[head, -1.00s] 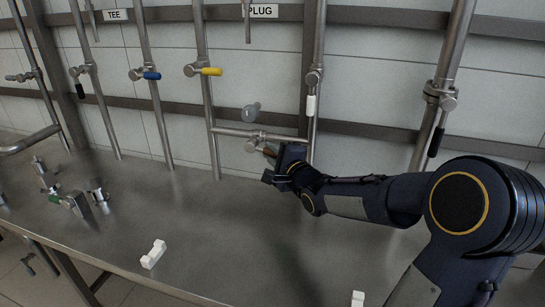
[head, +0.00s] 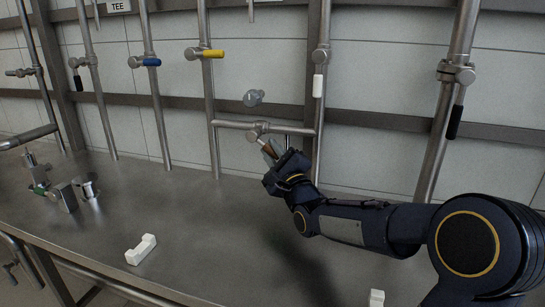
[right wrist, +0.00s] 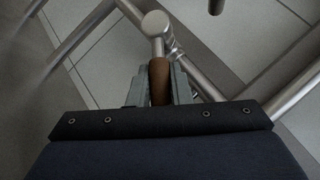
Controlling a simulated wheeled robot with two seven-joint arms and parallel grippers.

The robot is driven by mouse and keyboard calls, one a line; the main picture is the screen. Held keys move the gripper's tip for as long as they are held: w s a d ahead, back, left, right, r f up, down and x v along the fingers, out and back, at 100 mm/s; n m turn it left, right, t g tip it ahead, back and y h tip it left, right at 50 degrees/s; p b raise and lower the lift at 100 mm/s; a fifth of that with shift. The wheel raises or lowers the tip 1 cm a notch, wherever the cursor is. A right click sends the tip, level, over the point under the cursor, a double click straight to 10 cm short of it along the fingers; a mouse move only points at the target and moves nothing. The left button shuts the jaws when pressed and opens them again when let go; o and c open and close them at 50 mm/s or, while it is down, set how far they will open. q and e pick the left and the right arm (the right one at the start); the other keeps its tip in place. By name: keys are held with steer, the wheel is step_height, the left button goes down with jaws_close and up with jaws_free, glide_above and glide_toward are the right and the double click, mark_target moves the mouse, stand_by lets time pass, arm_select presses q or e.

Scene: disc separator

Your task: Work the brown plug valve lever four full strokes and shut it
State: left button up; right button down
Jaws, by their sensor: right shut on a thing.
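The brown plug valve lever (head: 267,149) sits on a steel valve body (head: 256,131) on the short horizontal pipe between two upright pipes. In the head view the lever slants down and to the right from the valve, and my gripper hides its lower part. My right gripper (head: 274,157) is shut on the lever. The right wrist view shows the brown lever (right wrist: 159,82) between the two grey fingers (right wrist: 160,90), with the valve's round hub (right wrist: 156,23) just beyond. My left gripper is not in view.
A clear round gauge (head: 253,98) is above the valve. The bench middle is clear.

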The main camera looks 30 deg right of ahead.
steer(key=shift+f, duration=0.1)
steer(key=c, duration=1.3)
jaws_free()
steer(key=shift+v, duration=3.95)
